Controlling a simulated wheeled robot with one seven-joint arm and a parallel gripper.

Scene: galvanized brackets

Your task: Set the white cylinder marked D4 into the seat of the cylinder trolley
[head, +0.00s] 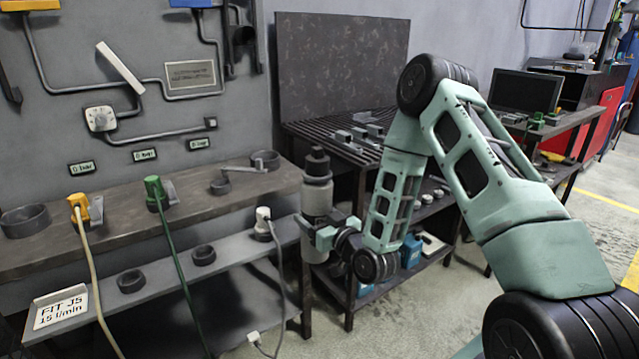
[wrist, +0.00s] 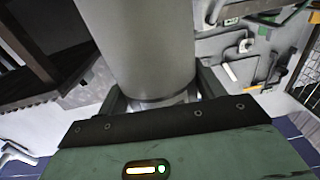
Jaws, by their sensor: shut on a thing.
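A pale grey-white cylinder (head: 317,195) with a dark cap stands upright in the head view, between the shelf bench and the slatted table. My gripper (head: 312,226) is shut on its body from the right. In the wrist view the cylinder (wrist: 140,45) fills the upper middle, with my gripper (wrist: 160,95) closed around it. No D4 mark is readable on the side I see. I cannot make out the cylinder trolley or its seat in either view. The cylinder's lower end is partly hidden by my gripper.
A wall bench (head: 120,222) carries a yellow connector (head: 78,207), a green connector (head: 154,189) and dark rings. Its lower shelf (head: 165,287) has a sign reading FIT J5, 15 l/min (head: 61,310). A slatted dark table (head: 325,139) stands behind the cylinder. Open floor (head: 420,320) lies right.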

